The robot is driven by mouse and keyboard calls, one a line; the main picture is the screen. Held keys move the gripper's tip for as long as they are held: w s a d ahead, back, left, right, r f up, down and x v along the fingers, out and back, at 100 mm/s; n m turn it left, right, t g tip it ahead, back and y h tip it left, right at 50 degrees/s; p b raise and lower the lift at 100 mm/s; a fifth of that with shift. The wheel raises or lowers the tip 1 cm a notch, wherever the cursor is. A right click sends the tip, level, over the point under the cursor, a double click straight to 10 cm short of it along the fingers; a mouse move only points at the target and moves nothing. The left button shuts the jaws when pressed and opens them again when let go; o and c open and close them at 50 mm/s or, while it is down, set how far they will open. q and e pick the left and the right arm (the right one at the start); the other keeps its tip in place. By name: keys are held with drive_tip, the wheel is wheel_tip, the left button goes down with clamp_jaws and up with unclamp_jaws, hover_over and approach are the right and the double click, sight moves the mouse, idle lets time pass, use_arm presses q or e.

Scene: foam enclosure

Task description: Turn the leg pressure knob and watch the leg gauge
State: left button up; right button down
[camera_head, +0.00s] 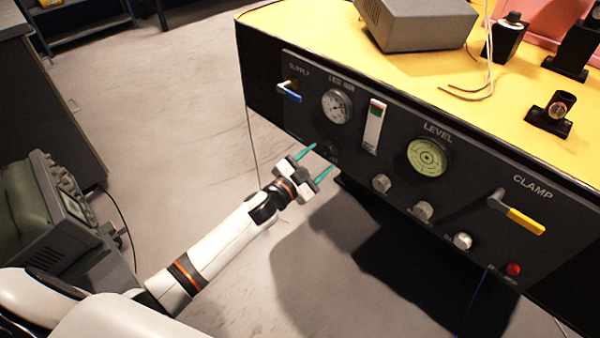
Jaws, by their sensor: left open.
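The leg gauge (337,107) is a round white dial on the dark front panel (395,105), under a label that seems to read "LEG AIR". Below it a small dark knob (328,149) shows faintly; it is partly hidden by my gripper and hard to make out. My left gripper (321,157) is open, with two teal fingers pointing at the panel around the knob's area. I cannot tell whether the fingers touch the knob. The gauge is unobstructed, but its needle is too small to read. My right gripper is not in view.
A blue supply lever (289,92) is left of the gauge. A slim indicator (374,126), green level dial (427,157), several silver knobs, a yellow clamp lever (525,221) and a red button (513,269) are to the right. A grey box (420,30) sits on the yellow top.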

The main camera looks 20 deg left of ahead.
use_arm(q)
drive_tip(key=v, duration=0.8)
drive_tip(key=shift+s+p, duration=0.3)
drive_tip(key=shift+p, duration=0.05)
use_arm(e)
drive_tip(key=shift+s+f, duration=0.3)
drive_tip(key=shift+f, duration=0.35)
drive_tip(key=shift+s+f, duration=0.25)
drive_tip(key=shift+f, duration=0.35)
use_arm(q)
drive_tip(key=shift+a, duration=0.1)
